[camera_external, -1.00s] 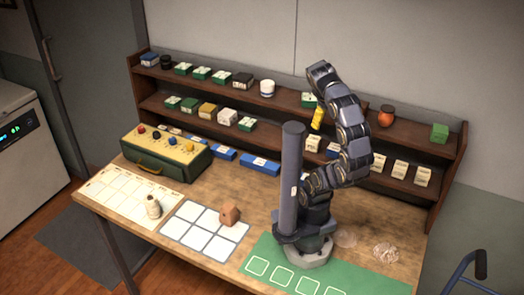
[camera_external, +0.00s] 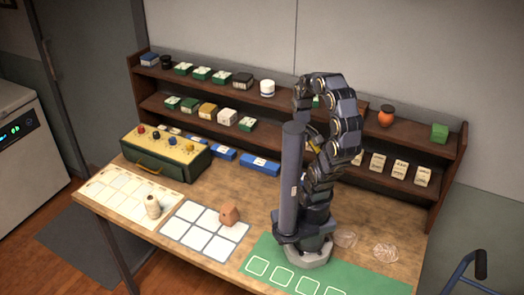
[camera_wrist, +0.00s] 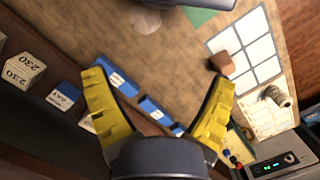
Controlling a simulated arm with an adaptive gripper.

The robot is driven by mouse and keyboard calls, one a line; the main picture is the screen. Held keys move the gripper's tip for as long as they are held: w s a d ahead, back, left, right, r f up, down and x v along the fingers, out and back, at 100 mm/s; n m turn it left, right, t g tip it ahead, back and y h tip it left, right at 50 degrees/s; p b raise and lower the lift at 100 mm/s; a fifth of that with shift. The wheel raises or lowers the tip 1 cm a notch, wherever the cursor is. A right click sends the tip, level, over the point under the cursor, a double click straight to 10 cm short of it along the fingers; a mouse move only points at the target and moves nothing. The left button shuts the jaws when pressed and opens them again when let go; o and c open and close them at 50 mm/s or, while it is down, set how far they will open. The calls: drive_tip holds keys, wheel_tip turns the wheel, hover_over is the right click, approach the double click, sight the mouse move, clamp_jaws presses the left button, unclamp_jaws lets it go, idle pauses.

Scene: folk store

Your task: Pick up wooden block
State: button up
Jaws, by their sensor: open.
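The wooden block (camera_external: 229,214) is a small reddish-brown cube on the right side of the white-squared mat (camera_external: 207,246). In the wrist view the block (camera_wrist: 222,62) shows to the upper right, beyond the right finger's tip and apart from it. My gripper (camera_wrist: 163,78) has two yellow ribbed fingers spread wide, with nothing between them but a view of the tabletop and some blue boxes. In the external view my gripper (camera_external: 315,145) is mostly hidden behind my arm, near the shelf front and well away from the block.
A green case with knobs (camera_external: 166,153) stands behind. Shelves (camera_external: 185,92) of small boxes line the back. Bare table lies behind the mat.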

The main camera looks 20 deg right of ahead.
drive_tip(key=w+d+r+n, duration=0.3)
drive_tip(key=w+d+r, duration=0.1)
drive_tip(key=w+r, duration=0.25)
drive_tip(key=n+t+y, duration=0.1)
drive_tip(key=n+t, duration=0.1)
drive_tip(key=n, duration=0.2)
approach(361, 103)
drive_tip(key=a+f, duration=0.2)
drive_tip(key=w+a+f, duration=0.1)
drive_tip(key=a+f, duration=0.1)
drive_tip(key=w+a+f, duration=0.1)
drive_tip(key=a+f, duration=0.2)
drive_tip(key=shift+w, duration=0.2)
drive_tip(key=shift+n+t, duration=0.6)
drive_tip(key=d, duration=0.2)
drive_tip(key=s+d+r, duration=0.1)
drive_tip(key=d, duration=0.1)
drive_tip(key=s+d+r, duration=0.1)
drive_tip(key=d, duration=0.1)
drive_tip(key=shift+s+d+r, duration=0.1)
drive_tip(key=shift+d+r, duration=0.15)
drive_tip(key=shift+d, duration=0.05)
drive_tip(key=shift+a+f, duration=0.15)
drive_tip(key=shift+f, duration=1.75)
drive_tip(key=shift+a+f, duration=0.2)
drive_tip(key=shift+f, duration=1.75)
drive_tip(key=shift+c, duration=0.2)
drive_tip(key=c, duration=1.1)
